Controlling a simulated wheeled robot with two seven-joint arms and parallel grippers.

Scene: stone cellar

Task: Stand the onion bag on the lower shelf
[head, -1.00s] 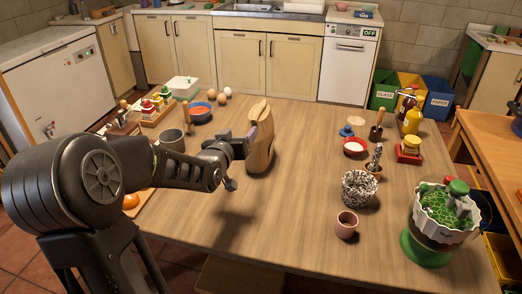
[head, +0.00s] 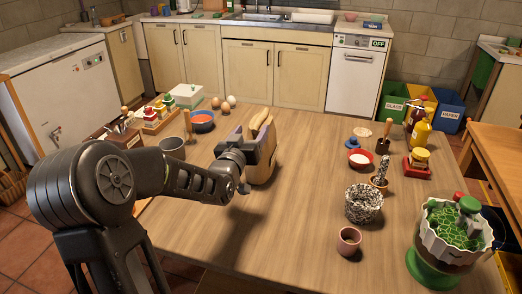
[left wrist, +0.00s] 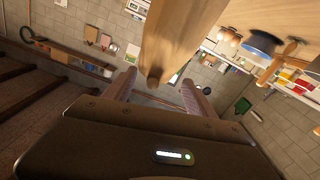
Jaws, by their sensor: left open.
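I cannot make out an onion bag or a lower shelf for certain in these views. A tall tan wooden-looking thing (head: 262,166) with pale curved pieces at its top stands on the table (head: 300,215). My left gripper (head: 254,145) is open at its upper part, and its own wrist hides part of it. In the left wrist view the open left gripper (left wrist: 158,88) has one finger on each side of the end of a wooden piece (left wrist: 180,35). Contact cannot be told. My right gripper is not in view.
A grey mug (head: 172,149), a red-filled bowl (head: 202,121) and eggs (head: 224,104) stand behind left. A speckled pot (head: 363,204), pink cup (head: 349,241) and green planter (head: 446,243) stand at right. A wooden bench (head: 497,155) is at far right.

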